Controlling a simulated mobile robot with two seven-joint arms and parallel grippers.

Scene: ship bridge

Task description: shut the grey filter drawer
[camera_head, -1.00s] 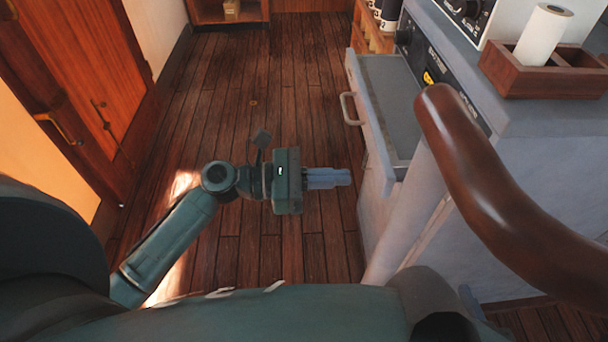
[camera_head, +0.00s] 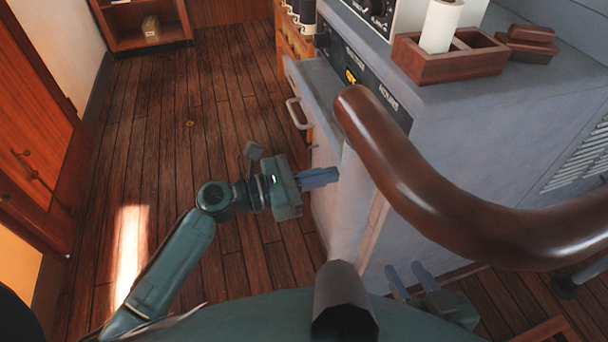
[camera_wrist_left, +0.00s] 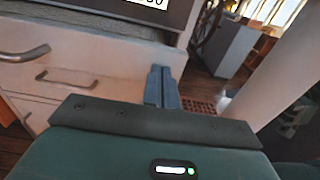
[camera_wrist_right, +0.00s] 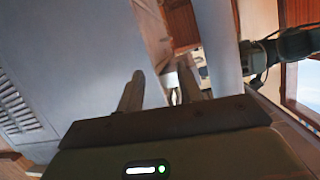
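The grey filter drawer (camera_head: 316,92) sticks out partly from the left side of the grey console in the head view. Its pale handle (camera_head: 297,113) faces left. My left gripper (camera_head: 335,174) has its fingers together, empty, low beside the console and nearer to me than the handle; I cannot tell whether it touches. In the left wrist view its fingers (camera_wrist_left: 160,70) point past pale drawer fronts with a bar handle (camera_wrist_left: 25,53). My right gripper (camera_head: 403,269) is open and empty, low behind the rail; its spread fingers (camera_wrist_right: 160,75) show in the right wrist view.
A wooden box (camera_head: 450,60) with a white roll stands on top. The plank floor (camera_head: 170,130) at left is clear.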

